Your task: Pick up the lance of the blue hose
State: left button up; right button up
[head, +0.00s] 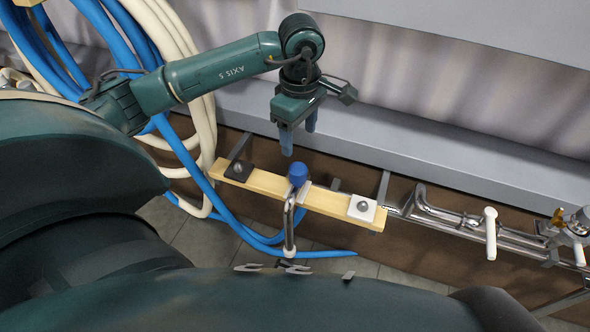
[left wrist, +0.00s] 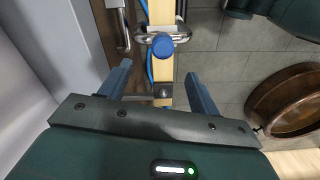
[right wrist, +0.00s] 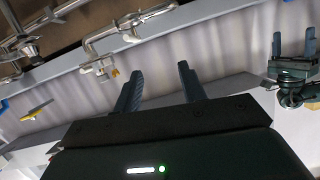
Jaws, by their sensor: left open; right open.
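The lance has a blue end (head: 298,174) and a bent metal tube (head: 289,222) and sits upright in a holder on the wooden rail (head: 322,200). In the left wrist view, the lance's blue end (left wrist: 162,45) lies ahead, roughly midway between the fingers.
A pale hose (head: 201,125) hangs looped beside the blue one. A metal pipe with a white handle (head: 490,233) runs right of the rail. A grey ledge (head: 450,150) stands close behind the rail. A brown round tub (left wrist: 300,98) stands on the tiled floor.

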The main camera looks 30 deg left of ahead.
aim_at(299, 168)
pick_arm(q)
notch_tip(299, 168, down, 7)
jog(key=shift+f, duration=0.1)
jog(key=f, duration=0.2)
jog(key=f+b, duration=0.1)
jog(key=f, duration=0.2)
jog(key=shift+s+d, duration=0.2)
jog(key=c, duration=1.2)
jog(key=shift+o, duration=0.2)
